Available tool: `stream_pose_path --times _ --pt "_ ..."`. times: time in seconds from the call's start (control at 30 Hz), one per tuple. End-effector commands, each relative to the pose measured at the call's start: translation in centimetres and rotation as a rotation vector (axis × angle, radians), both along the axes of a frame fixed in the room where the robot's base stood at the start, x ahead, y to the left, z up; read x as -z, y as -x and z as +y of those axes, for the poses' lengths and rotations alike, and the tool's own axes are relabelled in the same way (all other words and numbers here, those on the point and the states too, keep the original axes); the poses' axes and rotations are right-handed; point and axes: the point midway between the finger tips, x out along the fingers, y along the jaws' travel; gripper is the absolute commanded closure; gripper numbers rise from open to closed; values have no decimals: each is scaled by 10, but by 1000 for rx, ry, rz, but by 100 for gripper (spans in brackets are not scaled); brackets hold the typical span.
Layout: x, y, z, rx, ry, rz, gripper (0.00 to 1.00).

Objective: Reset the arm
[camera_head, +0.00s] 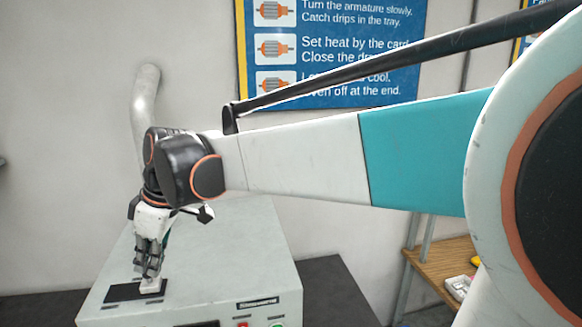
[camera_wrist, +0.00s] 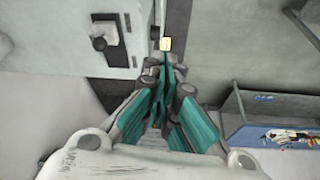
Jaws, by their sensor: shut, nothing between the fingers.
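My arm reaches across the camera_head view to the left.
A grey pipe (camera_head: 146,110) rises behind the cabinet against the wall. A wooden shelf (camera_head: 440,262) with small items stands at right. The camera_wrist view shows a blue-sided tray (camera_wrist: 250,133) holding small items at right, and a dark square with a knob (camera_wrist: 105,30) at upper left.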

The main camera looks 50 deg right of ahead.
Motion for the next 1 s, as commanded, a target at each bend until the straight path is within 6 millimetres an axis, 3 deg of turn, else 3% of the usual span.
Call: stream_pose_path --times 0.33,0.57,0.67,1.0 --pt "35 21 -1 86 7 -16 100" --pt "73 43 -3 183 9 -38 100" --pt "100 56 -4 245 8 -55 100" --pt "216 112 -12 511 -25 -143 100"
